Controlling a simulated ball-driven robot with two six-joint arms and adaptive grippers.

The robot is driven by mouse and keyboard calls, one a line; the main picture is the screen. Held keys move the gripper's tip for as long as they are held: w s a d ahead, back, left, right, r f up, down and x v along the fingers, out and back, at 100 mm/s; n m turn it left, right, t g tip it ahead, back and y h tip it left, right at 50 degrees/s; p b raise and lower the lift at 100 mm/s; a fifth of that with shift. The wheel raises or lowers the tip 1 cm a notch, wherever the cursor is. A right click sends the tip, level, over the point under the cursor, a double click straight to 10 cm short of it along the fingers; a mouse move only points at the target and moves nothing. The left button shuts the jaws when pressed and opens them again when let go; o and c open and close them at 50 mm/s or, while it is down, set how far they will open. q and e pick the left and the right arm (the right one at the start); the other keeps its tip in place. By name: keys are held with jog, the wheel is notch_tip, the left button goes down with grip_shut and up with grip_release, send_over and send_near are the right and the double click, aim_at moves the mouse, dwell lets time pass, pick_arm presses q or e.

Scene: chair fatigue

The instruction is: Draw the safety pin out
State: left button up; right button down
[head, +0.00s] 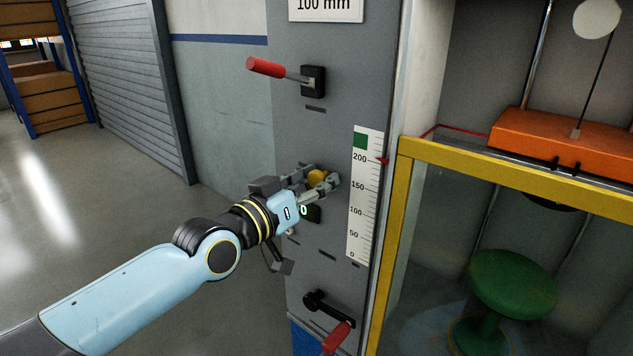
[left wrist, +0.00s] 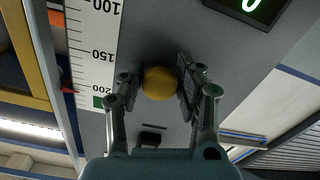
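A round yellow-orange knob (head: 318,178), which looks like the head of the safety pin, sticks out of the grey machine panel (head: 292,135) left of the scale. It also shows in the left wrist view (left wrist: 160,83). My left gripper (head: 320,182) is at the panel with one finger on each side of the knob. In the left wrist view the fingers (left wrist: 161,88) stand very close to both sides of it. I cannot tell whether they press on it. The pin's shaft is hidden behind the knob. My right gripper is in neither view.
A red-handled lever (head: 267,67) is above the knob and another red-handled crank (head: 337,337) below. A small green-lit display (head: 304,211) is just under my gripper. A white scale (head: 362,195) and yellow-framed booth (head: 402,200) with a green stool (head: 512,283) are right. Open floor lies left.

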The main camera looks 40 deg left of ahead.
pick_arm(q)
grip_shut()
jog(key=shift+s, duration=0.1)
